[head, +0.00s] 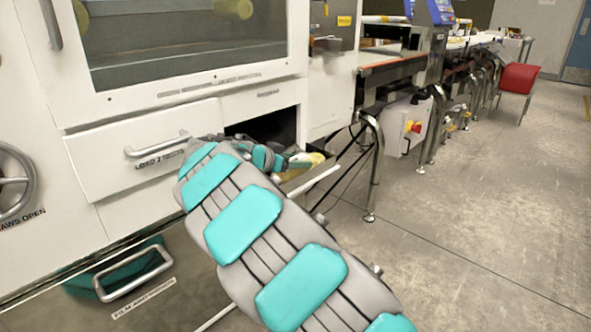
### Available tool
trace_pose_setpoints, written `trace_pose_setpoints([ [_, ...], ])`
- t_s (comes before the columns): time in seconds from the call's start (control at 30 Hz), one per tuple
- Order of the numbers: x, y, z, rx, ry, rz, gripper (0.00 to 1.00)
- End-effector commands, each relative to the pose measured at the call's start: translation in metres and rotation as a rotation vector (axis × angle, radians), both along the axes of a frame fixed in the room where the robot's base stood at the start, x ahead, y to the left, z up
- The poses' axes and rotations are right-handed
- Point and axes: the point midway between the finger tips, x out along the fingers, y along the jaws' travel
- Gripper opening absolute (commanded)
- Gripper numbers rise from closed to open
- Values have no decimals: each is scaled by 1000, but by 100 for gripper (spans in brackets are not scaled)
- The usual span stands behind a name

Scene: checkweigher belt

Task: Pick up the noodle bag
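A yellowish bag (311,159), likely the noodle bag, lies at an open drawer (323,173) low in the white machine. Only a small part of it shows; my arm and the drawer hide the rest. My arm, grey with teal pads, reaches from the lower right up to the drawer. My gripper (281,163) is at the drawer opening, just left of the bag. Its fingers are small and partly hidden, so I cannot tell whether they touch the bag or are open or shut.
A closed drawer (150,150) with a handle is left of the opening. A lower drawer handle (133,274) sticks out below. A conveyor frame leg (376,165) stands right of the open drawer. The floor at right is clear.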

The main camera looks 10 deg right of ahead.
Motion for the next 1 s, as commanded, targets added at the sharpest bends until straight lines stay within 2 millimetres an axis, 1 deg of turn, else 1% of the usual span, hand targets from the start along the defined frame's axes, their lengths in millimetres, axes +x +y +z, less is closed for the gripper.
trace_pose_setpoints([
  [0.03,0,0,0,0,0,0,57],
  [0.07,0,0,0,0,0,0,53],
  [0.53,0,0,0,0,0,1,0],
  [0.87,0,0,1,-1,-1,1,0],
  [1.0,0,0,6,0,-2,1,0],
])
